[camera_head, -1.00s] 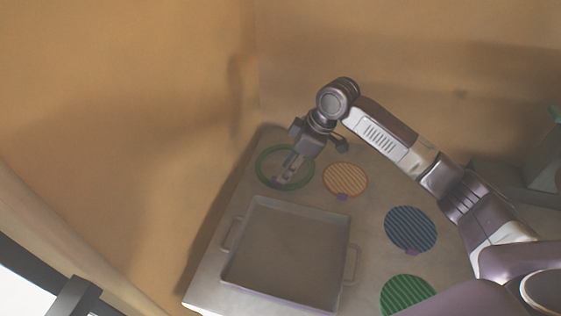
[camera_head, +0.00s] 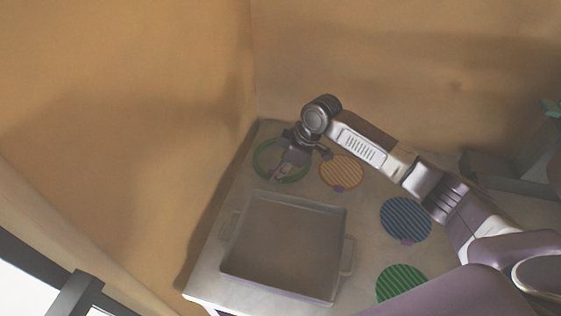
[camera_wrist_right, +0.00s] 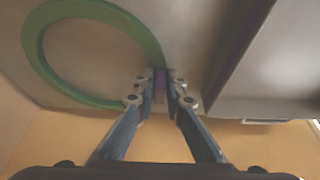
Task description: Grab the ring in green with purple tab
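The green ring (camera_head: 258,160) lies flat at the back left of the table in the head view. It also shows in the right wrist view (camera_wrist_right: 36,52), large at the upper left. Its purple tab (camera_wrist_right: 160,84) sits between the two fingertips in the wrist view. My right gripper (camera_head: 277,178) is down at the ring's near edge, and it shows in the wrist view (camera_wrist_right: 160,88) with its fingers close together on both sides of the tab. It looks shut on the tab. The gripper hides part of the ring in the head view. My left gripper is not in view.
A grey square tray (camera_head: 282,240) with side handles stands in front of the ring. An orange striped disc (camera_head: 341,171) lies just right of the ring. A blue striped disc (camera_head: 405,219) and a green striped disc (camera_head: 401,283) lie farther right. Walls close in behind and left.

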